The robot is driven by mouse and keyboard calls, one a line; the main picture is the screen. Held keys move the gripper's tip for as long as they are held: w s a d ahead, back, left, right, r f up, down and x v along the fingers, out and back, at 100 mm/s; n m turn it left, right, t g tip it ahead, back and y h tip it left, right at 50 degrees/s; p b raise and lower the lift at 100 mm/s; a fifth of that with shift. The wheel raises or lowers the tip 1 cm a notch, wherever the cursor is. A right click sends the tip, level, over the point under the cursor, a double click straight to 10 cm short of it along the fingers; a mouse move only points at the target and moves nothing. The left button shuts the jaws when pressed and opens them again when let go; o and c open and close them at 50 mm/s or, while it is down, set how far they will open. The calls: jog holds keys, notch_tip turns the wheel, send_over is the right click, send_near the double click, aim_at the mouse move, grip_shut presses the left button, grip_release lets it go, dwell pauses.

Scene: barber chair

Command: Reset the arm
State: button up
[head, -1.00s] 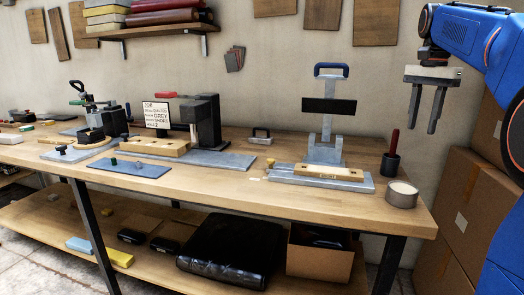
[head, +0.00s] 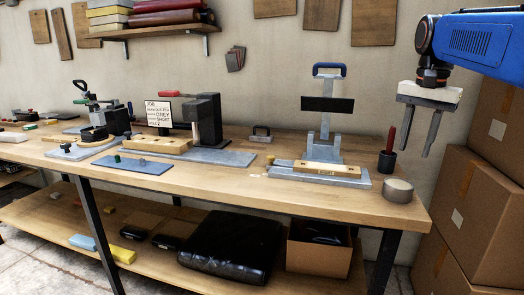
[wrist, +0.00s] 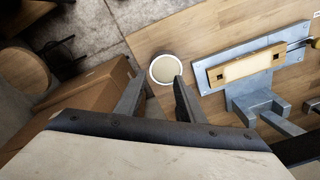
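My gripper (head: 414,128) hangs at the right of the head view, above and beyond the right end of the workbench, with its fingers pointing down. The two fingers are spread apart and nothing is between them. In the wrist view my gripper (wrist: 158,88) also shows open, with a round cup of pale contents (wrist: 164,68) seen below, between and past the fingertips. That cup (head: 397,191) stands on the bench's right end, apart from the fingers. My blue arm reaches in from the upper right.
The wooden workbench (head: 240,180) carries a press with a blue handle (head: 328,115), a dark holder with a red-handled tool (head: 388,160), a job sign (head: 158,114) and a grey machine (head: 208,120). Cardboard boxes (head: 480,200) stack at the right. The air around my gripper is clear.

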jog(key=s+a+f+n+t, duration=0.1)
jog(key=s+a+f+n, duration=0.3)
jog(key=s+f, duration=0.8)
jog(key=s+a+f+n+t, duration=0.2)
jog(key=s+a+f+n, duration=0.3)
jog(key=s+f, duration=0.6)
notch_tip(320, 180, down, 4)
jog(key=shift+s+a+f+t, duration=0.25)
jog(key=shift+s+a+t, duration=0.1)
jog(key=shift+a, duration=0.25)
